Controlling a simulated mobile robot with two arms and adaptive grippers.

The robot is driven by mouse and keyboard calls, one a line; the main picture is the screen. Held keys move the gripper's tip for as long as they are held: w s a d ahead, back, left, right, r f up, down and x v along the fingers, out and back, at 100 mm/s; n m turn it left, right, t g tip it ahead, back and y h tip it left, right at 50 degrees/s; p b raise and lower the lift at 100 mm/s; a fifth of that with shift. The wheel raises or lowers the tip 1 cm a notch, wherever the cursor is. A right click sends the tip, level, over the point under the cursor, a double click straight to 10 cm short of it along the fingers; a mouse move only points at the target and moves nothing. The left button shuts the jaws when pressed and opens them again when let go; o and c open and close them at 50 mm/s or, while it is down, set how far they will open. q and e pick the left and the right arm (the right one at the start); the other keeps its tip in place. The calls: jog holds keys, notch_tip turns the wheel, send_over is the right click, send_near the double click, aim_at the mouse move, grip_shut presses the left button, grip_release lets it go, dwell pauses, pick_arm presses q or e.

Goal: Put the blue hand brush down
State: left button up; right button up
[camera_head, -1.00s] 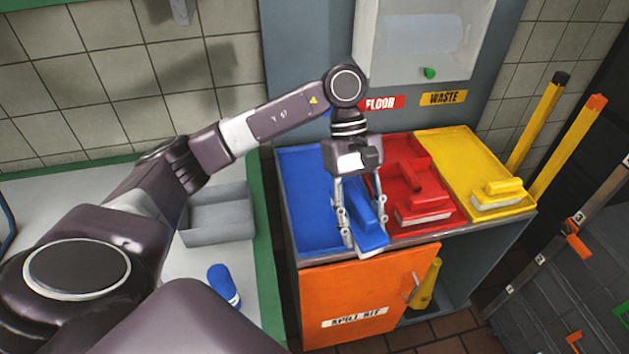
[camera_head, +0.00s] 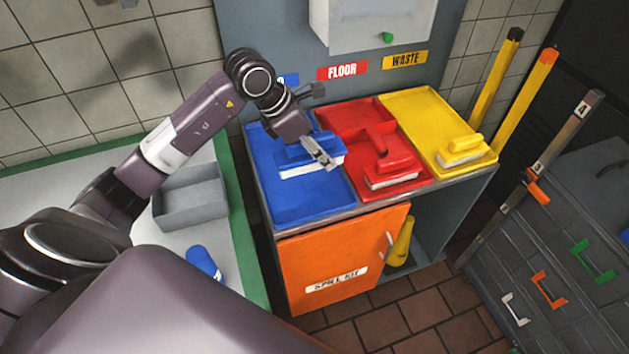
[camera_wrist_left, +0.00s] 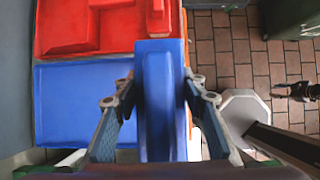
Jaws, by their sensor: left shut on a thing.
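My left gripper (camera_head: 322,158) is shut on the blue hand brush (camera_head: 300,154). In the head view the brush lies crosswise in the picture over the blue tray (camera_head: 300,207), its white bristles showing along the lower front side. I cannot tell whether the bristles touch the tray. In the left wrist view the brush (camera_wrist_left: 160,100) stands between the two fingers of the gripper (camera_wrist_left: 160,105), covering the right part of the blue tray (camera_wrist_left: 80,100).
The red tray (camera_head: 345,118) with a red brush (camera_head: 392,165) adjoins on the right, then the yellow tray (camera_head: 410,105) with a yellow brush (camera_head: 460,150). A grey bin (camera_head: 190,205) and a small blue object (camera_head: 203,262) are on the left counter. The front of the blue tray is clear.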

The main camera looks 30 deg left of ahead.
pick_arm(q)
jog(key=p, duration=0.2)
send_over(327, 197)
jog(key=s+a, duration=0.1)
jog(key=f, duration=0.9)
jog(key=shift+s+a+f, duration=0.15)
jog(key=shift+s+f, duration=0.05)
jog(key=shift+f, duration=0.1)
notch_tip(327, 197, down, 5)
jog(key=shift+f+p, duration=0.1)
jog(key=shift+p, duration=0.35)
jog(key=o, duration=0.8)
